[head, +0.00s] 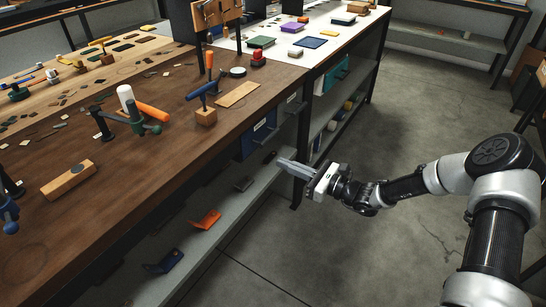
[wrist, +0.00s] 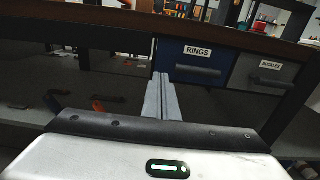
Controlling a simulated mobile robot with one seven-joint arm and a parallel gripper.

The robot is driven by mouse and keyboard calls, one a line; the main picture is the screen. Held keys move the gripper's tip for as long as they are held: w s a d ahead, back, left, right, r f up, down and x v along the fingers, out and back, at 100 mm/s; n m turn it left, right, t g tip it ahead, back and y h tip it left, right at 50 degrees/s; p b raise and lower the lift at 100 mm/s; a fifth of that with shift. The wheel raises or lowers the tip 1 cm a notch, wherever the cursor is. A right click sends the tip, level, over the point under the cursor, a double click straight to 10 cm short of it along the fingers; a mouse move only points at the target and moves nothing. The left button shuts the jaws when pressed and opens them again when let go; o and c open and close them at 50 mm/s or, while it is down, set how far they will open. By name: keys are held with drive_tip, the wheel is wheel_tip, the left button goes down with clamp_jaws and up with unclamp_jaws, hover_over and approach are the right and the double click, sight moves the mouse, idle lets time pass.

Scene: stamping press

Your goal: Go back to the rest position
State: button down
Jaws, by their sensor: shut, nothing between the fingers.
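My gripper (head: 300,171) is held out in front of the wooden workbench (head: 150,175), beside the bench's front edge and over the lower shelf side. Its two grey fingers lie together with nothing between them. In the wrist view the closed gripper fingers (wrist: 161,98) point toward the underside of the bench. The arm reaches in from the right of the head view, clear of the bench top.
A blue drawer marked RINGS (wrist: 197,62) and a grey drawer marked BUCKLES (wrist: 270,73) hang under the bench. The lower shelf (head: 190,245) carries an orange piece (head: 206,219) and a dark blue piece (head: 164,262). The floor (head: 330,250) is clear.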

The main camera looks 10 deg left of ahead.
drive_tip(key=s+d+r+n+g+h, duration=0.4)
drive_tip(key=s+r+n+g+h, duration=0.4)
drive_tip(key=s+n, duration=0.5)
drive_tip(key=s+d+r+n+t+h, duration=0.7)
drive_tip(key=s+d+r+n+h, duration=0.2)
drive_tip(key=s+d+r, duration=1.05)
wheel_tip(320, 180, up, 18)
drive_tip(key=w+d+p, duration=0.1)
drive_tip(key=w+p, duration=0.1)
drive_tip(key=p, duration=1.9)
drive_tip(key=shift+r, duration=0.2)
drive_tip(key=shift+d, duration=0.1)
